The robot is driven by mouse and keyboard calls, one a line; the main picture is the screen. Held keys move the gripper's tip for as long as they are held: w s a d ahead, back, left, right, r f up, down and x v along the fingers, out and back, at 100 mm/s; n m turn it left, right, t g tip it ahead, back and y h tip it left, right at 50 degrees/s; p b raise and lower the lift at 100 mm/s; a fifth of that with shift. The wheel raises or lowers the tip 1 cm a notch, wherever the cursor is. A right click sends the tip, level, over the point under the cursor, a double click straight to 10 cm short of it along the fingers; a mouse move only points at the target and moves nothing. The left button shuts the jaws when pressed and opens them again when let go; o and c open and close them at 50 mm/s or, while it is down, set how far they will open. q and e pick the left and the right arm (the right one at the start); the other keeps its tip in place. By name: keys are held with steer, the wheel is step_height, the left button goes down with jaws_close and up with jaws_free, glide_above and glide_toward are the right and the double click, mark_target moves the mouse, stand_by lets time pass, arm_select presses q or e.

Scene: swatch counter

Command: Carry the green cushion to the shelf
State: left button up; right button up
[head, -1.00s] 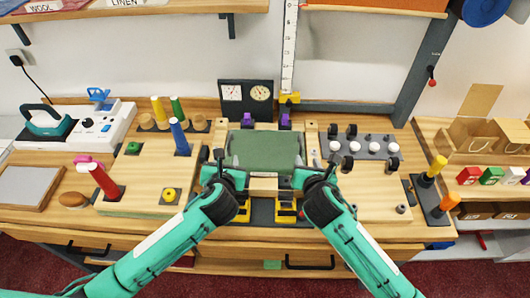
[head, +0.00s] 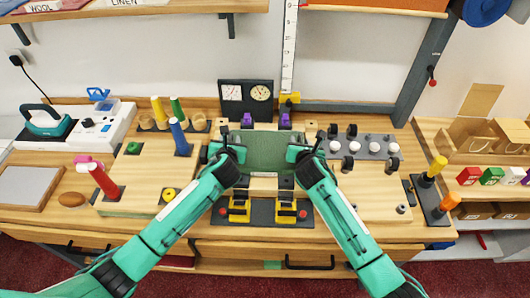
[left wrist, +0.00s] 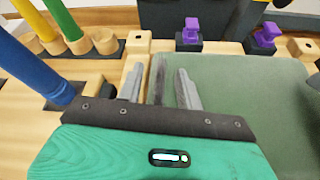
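The green cushion (head: 268,152) lies at the middle of the counter, a broad flat block between my two grippers. It fills the right side of the left wrist view (left wrist: 240,90). My left gripper (head: 232,150) is at its left edge; in the left wrist view its two fingers (left wrist: 158,88) stand apart, one outside the edge and one over the cushion. Whether they touch it, I cannot tell. My right gripper (head: 302,150) is at the cushion's right edge; its fingers are too small to read. I cannot single out which shelf is meant.
Purple pieces (head: 285,120) and a black two-dial gauge (head: 246,93) stand behind the cushion. Yellow-black blocks (head: 240,209) lie in front. Coloured pegs (head: 179,137) stand left, a rack of white knobs (head: 360,146) right. Wall shelf (head: 130,12) hangs upper left.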

arm_select(q)
steer(key=shift+w, duration=0.2)
arm_select(e)
steer(key=shift+w, duration=0.2)
arm_select(q)
steer(key=shift+c, duration=0.5)
arm_select(e)
steer(key=shift+c, duration=0.5)
arm_select(q)
jaws_close()
arm_select(e)
jaws_close()
arm_select(q)
steer(key=shift+r, duration=0.15)
arm_select(e)
steer(key=shift+r, duration=0.15)
